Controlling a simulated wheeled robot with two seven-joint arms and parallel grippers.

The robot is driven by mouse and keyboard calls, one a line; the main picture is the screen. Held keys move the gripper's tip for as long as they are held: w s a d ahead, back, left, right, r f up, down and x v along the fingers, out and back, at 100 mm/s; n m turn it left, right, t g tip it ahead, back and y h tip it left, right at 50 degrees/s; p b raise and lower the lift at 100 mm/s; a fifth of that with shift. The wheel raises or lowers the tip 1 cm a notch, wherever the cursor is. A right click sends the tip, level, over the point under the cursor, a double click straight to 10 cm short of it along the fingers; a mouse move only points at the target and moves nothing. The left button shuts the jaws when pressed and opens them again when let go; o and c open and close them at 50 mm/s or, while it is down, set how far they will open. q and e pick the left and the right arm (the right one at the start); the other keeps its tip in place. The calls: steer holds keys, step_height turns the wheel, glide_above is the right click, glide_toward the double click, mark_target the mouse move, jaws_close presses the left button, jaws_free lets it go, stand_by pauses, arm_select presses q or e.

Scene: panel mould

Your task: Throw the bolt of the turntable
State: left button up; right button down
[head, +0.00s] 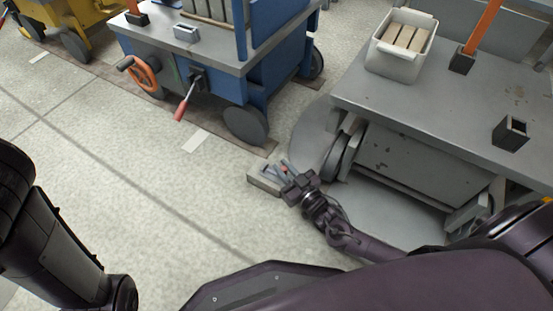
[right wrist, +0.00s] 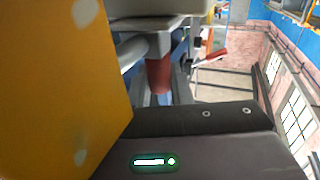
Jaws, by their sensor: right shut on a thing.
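The turntable (head: 309,128) is a round grey plate in the floor under a grey cart. At its left edge stands a small grey bolt housing (head: 257,179). My right gripper (head: 282,171) is at this housing, shut on the bolt's red handle (head: 285,167), which it mostly hides. In the right wrist view a red grip (right wrist: 158,75) hangs below a grey metal part, just beyond the dark gripper body. How far the bolt is pushed in cannot be told. My left arm comes in at the left, but its gripper is out of frame.
The grey cart (head: 460,108) carries a pale bin (head: 383,58) of blocks. A blue cart (head: 192,60) with an orange handwheel (head: 144,73) and a red-tipped lever (head: 185,104) stands behind. A large yellow surface (right wrist: 60,90) fills the wrist view's left. The floor at left is clear.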

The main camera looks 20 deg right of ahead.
steer(key=shift+s+f, duration=0.15)
steer(key=c, duration=1.4)
jaws_free()
steer(key=shift+s+d, duration=0.1)
steer(key=shift+d, duration=0.05)
steer(key=shift+o, duration=0.2)
steer(key=shift+s+d+r+p, duration=0.1)
steer(key=shift+s+r+p, duration=0.1)
steer(key=shift+s+p, duration=0.2)
steer(key=p+v, duration=0.3)
steer(key=v, duration=0.4)
steer(key=shift+f, duration=0.15)
